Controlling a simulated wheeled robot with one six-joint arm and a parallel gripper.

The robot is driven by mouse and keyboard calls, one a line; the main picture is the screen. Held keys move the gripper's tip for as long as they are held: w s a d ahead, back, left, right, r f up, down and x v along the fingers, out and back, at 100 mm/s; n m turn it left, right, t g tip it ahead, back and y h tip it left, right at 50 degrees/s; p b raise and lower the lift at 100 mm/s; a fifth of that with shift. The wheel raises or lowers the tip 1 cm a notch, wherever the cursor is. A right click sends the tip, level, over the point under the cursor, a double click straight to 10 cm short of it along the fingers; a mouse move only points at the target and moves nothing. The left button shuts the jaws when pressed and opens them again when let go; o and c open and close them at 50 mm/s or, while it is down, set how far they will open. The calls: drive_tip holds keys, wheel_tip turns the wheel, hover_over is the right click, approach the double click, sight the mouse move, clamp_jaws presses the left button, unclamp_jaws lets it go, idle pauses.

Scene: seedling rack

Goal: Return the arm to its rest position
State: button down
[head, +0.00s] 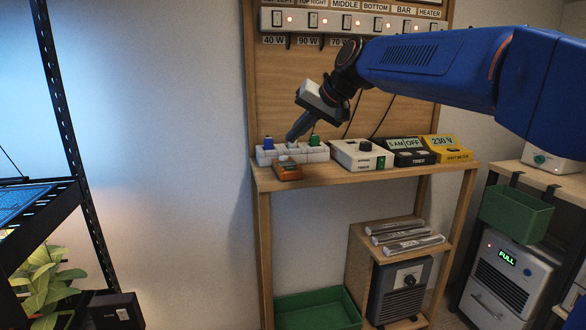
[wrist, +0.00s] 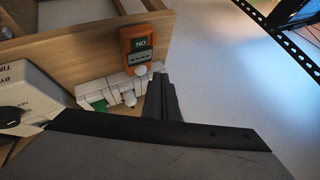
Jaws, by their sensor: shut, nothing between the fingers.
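My gripper (head: 296,134) is at the end of my blue arm, in front of the wooden panel. Its fingers point down and to the left, close above the white socket strip (head: 318,154) on the wooden bench (head: 340,178). In the wrist view my gripper (wrist: 162,80) is shut with nothing between its fingers. I cannot tell whether the fingertips touch the strip.
A white box with a dark knob (head: 362,154), a timer (head: 408,150) and a yellow meter (head: 447,148) stand right of the strip. A switch panel (head: 345,22) is above. A black rack (head: 62,130) stands left. Between rack and bench is open room.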

drive_tip(key=s+d+f+h, duration=0.2)
drive_tip(key=s+d+f, duration=0.8)
drive_tip(key=s, duration=0.3)
drive_tip(key=s+d+f+m+h, duration=0.1)
drive_tip(key=s+d+f+h, duration=0.1)
drive_tip(key=s+d+f, duration=0.7)
drive_tip(key=s+d+f+g+h, duration=0.1)
drive_tip(key=s+d+f+h, duration=0.2)
drive_tip(key=s+d+f, duration=0.7)
drive_tip(key=s+d, duration=0.2)
drive_tip(key=s, duration=0.4)
drive_tip(key=shift+s+f, duration=0.35)
